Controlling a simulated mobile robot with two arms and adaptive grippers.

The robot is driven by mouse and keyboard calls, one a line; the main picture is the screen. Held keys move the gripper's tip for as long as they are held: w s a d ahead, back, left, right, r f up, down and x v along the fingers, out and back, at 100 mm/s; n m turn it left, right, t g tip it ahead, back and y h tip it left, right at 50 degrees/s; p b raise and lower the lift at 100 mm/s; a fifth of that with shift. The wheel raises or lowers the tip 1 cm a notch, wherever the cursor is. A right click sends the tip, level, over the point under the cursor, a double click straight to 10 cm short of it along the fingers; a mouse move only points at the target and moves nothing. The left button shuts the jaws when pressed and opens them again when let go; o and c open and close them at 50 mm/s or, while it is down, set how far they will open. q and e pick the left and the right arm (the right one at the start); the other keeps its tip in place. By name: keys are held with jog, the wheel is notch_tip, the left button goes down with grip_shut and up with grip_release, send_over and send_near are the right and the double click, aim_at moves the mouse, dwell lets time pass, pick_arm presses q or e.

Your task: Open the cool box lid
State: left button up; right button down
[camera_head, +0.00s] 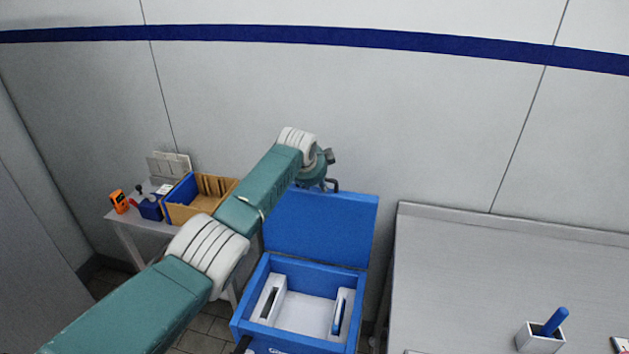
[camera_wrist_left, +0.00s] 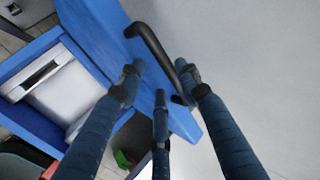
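The blue cool box (camera_head: 249,325) stands on the floor in the head view. Its lid (camera_head: 330,228) is up, standing roughly upright at the back, and the white-lined inside shows. My left gripper (camera_head: 322,183) is at the lid's top edge, partly hidden by my arm. In the left wrist view, the lid (camera_wrist_left: 95,32) carries a black bar handle (camera_wrist_left: 157,48). The fingers of my left gripper (camera_wrist_left: 161,76) are spread apart near the handle, not closed on it; whether they touch it I cannot tell. My right gripper is not in view.
A small table (camera_head: 133,221) at the left holds a wooden box (camera_head: 185,214), an orange device (camera_head: 118,201) and small items. A grey metal worktop (camera_head: 470,270) lies to the right, with a white holder (camera_head: 538,340) and blue-handled tool (camera_head: 554,321). The wall is close behind the lid.

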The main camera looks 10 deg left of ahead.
pick_arm(q)
jog(key=shift+s, duration=0.1)
jog(key=v, duration=1.2)
jog(key=shift+f, duration=0.1)
